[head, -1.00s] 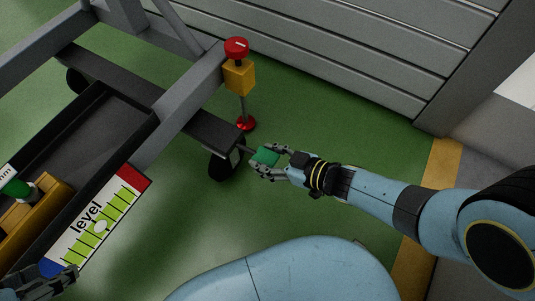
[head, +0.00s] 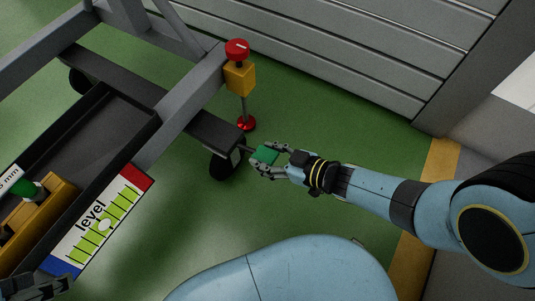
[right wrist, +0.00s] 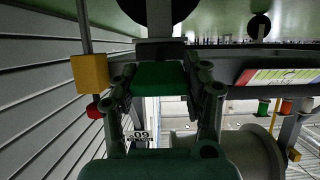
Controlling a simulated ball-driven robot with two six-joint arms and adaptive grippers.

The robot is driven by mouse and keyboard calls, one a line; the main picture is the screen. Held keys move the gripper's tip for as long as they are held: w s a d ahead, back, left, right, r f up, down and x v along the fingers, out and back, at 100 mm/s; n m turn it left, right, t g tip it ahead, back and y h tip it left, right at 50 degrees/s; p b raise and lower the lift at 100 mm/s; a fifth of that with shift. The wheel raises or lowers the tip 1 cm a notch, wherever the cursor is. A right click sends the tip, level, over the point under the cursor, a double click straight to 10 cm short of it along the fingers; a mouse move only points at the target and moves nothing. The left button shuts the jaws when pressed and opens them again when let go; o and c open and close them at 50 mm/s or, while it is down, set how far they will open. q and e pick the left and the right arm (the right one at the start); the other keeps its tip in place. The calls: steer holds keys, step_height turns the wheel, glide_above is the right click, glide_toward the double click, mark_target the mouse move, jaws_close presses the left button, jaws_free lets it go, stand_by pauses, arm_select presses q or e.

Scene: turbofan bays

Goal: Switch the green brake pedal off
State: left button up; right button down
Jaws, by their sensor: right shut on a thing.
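The green brake pedal (head: 264,155) is a small green plate beside the black castor wheel (head: 224,165) at the corner of the grey trolley. My right gripper (head: 266,158) is shut on the pedal, with fingers on both sides of it. In the right wrist view the pedal (right wrist: 160,75) sits between the fingers, just under the dark wheel mount. The pedal's angle is hard to judge. My left gripper (head: 38,287) shows only partly at the bottom left corner, dark and away from the pedal. Its jaw opening is unclear.
A yellow block with a red knob (head: 237,48) stands on the trolley corner, its rod ending in a red foot (head: 246,124). A level gauge (head: 100,220) lies along the trolley side. A grey slatted wall (head: 330,60) stands behind.

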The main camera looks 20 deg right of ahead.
steer(key=c, duration=0.9)
jaws_free()
steer(key=shift+w+a+r, duration=0.15)
steer(key=shift+w+r, duration=0.15)
steer(key=shift+c, duration=0.2)
steer(key=o, duration=0.3)
steer(key=shift+s+f, duration=0.1)
steer(key=shift+o, duration=0.2)
steer(key=shift+s+f, duration=0.1)
steer(key=shift+s+d, duration=0.35)
steer(key=v, duration=1.1)
steer(key=shift+r, duration=0.2)
